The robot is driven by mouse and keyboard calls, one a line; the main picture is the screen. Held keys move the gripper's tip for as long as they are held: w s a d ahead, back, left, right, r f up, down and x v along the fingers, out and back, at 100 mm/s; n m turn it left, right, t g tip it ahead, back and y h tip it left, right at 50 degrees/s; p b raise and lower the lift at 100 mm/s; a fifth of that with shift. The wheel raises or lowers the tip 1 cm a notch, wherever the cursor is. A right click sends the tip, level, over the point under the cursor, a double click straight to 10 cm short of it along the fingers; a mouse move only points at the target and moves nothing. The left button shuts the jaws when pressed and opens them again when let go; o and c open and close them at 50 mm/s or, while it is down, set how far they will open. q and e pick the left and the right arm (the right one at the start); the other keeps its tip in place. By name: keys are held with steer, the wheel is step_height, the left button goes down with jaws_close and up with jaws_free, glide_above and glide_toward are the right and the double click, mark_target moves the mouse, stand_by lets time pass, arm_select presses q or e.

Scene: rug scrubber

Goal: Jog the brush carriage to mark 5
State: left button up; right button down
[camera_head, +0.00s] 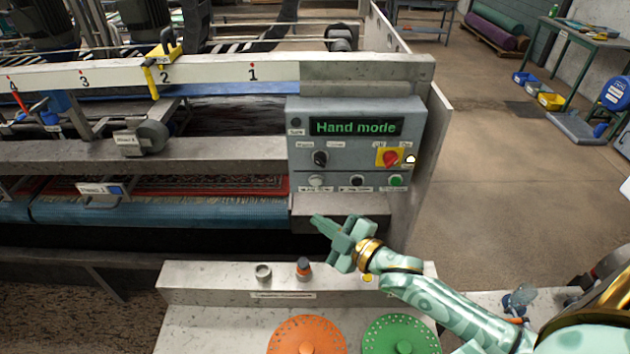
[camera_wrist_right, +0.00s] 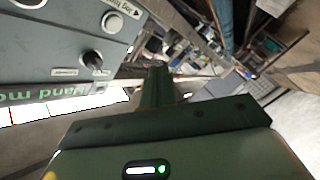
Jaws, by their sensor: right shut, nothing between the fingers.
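The control panel (camera_head: 345,132) shows "Hand mode" in green on its display (camera_head: 356,127). Below are a black knob (camera_head: 320,158), a red switch (camera_head: 391,158) on yellow, and a row with a white jog button (camera_head: 316,180), a black button (camera_head: 356,180) and a green button (camera_head: 396,180). The yellow pointer (camera_head: 152,80) of the carriage is at mark 2 on the white scale rail (camera_head: 210,73). My right gripper (camera_head: 319,222) is shut and empty, in front of and below the panel. The wrist view shows its fingers (camera_wrist_right: 157,82) beside the panel. My left gripper is out of view.
Open floor is to the right.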

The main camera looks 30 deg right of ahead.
mark_target(316, 182)
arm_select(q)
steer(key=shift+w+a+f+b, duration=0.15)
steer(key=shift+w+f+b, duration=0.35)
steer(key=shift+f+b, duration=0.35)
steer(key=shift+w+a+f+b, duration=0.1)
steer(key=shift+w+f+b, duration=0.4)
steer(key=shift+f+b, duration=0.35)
arm_select(e)
steer(key=w+d, duration=0.3)
steer(key=w, duration=0.4)
steer(key=shift+w+d, duration=0.25)
steer(key=shift+w, duration=0.15)
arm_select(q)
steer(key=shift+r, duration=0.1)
arm_select(e)
steer(key=shift+w+d, duration=0.2)
steer(key=shift+w, duration=0.2)
